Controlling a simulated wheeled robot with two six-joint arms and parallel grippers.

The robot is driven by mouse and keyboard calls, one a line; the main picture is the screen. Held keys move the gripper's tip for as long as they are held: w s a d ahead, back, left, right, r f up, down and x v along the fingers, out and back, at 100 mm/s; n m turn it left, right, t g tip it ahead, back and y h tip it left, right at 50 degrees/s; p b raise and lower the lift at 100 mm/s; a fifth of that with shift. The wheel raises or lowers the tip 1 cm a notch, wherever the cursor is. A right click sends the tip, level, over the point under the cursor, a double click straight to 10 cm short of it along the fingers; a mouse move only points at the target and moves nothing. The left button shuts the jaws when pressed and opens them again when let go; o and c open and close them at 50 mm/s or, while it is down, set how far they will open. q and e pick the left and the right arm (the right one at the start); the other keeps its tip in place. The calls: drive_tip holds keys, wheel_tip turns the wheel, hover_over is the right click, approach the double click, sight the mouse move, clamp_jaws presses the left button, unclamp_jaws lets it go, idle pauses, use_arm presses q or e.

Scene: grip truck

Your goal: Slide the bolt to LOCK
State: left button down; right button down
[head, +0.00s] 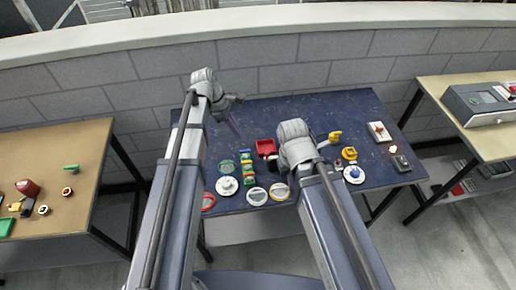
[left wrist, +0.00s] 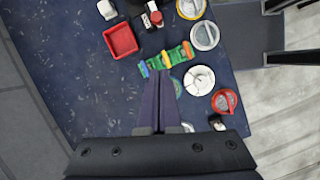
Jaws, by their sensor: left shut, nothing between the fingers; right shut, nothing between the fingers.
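A small strip of green, yellow and orange parts (left wrist: 167,58) lies on the dark blue table in the left wrist view. It looks like the bolt, but no LOCK marking is readable. In the head view it seems to be the green and yellow piece (head: 247,168) between my two arms. My left gripper (head: 236,126) is shut and empty above the table, beyond that piece. In the left wrist view its fingertips (left wrist: 160,74) appear just beside the strip; contact cannot be told. My right arm reaches over the table's middle, and its fingers are hidden behind its own wrist.
Around the strip are a red tray (left wrist: 121,40), a white round dial (left wrist: 199,80), a red ring-shaped piece (left wrist: 225,101) and round grey-faced discs (left wrist: 205,35). A white switch plate (head: 379,131) is at the right. The table's far left part is clear.

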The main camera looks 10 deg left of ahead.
idle(0.3)
use_arm(q)
drive_tip(key=d+f+b, duration=0.7)
drive_tip(key=f+b, duration=0.2)
drive_tip(key=shift+s+d, duration=0.15)
drive_tip(key=shift+d, duration=0.15)
drive_tip(key=shift+f, duration=0.1)
idle(0.3)
drive_tip(key=d, duration=0.3)
drive_tip(key=shift+w, duration=0.4)
